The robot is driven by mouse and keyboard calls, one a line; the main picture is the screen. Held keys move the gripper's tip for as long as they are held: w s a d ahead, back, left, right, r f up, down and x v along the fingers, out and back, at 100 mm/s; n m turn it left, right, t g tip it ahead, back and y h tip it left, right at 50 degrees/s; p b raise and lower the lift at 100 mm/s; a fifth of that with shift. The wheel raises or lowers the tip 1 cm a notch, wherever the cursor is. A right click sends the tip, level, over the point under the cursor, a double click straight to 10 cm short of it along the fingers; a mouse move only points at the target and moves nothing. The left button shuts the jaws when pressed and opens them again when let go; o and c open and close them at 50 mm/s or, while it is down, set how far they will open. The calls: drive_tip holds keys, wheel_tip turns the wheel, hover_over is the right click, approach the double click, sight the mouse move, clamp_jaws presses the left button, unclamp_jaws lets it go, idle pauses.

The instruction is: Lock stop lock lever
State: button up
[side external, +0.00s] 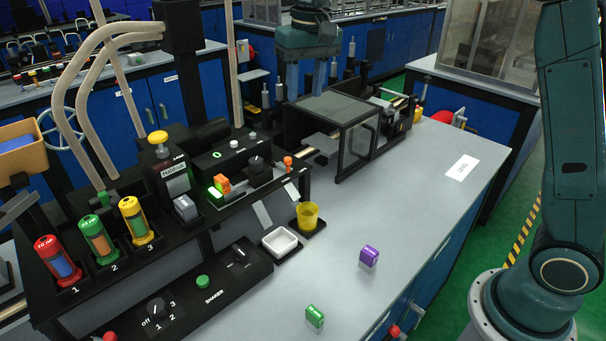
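No lever in the side external view is legibly marked as the stop lock. A small orange-topped post (288,163) stands at the right end of the black control unit (240,153) and may be a lever; its lock state cannot be told. An orange block (222,183) sits beside a lit green indicator (215,193) on that unit. My gripper (306,85) is at the top middle, pointing down behind the dark-framed box (340,110). Its two grey-blue fingers stand apart with nothing visible between them; the tips are partly hidden. It is clear of the orange post.
A white tray (281,243) and yellow cup (307,215) stand before the unit. A purple-topped block (369,256) and a green one (315,317) lie on the grey bench (420,190). Three colored canisters stand at left (97,240). The bench's right part is mostly clear.

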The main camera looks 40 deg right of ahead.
sight(288, 158)
drive_tip(key=shift+m+g, duration=0.5)
drive_tip(key=shift+m, duration=0.3)
drive_tip(key=w, duration=0.1)
drive_tip(key=w+a+f, duration=0.1)
drive_tip(key=w+f, duration=0.1)
drive_tip(key=w, duration=0.1)
drive_tip(key=shift+a+f, duration=0.25)
drive_tip(key=shift+f, duration=0.1)
wheel_tip(288, 158, down, 14)
drive_tip(key=shift+r, duration=0.15)
drive_tip(key=shift+c, duration=0.2)
clamp_jaws()
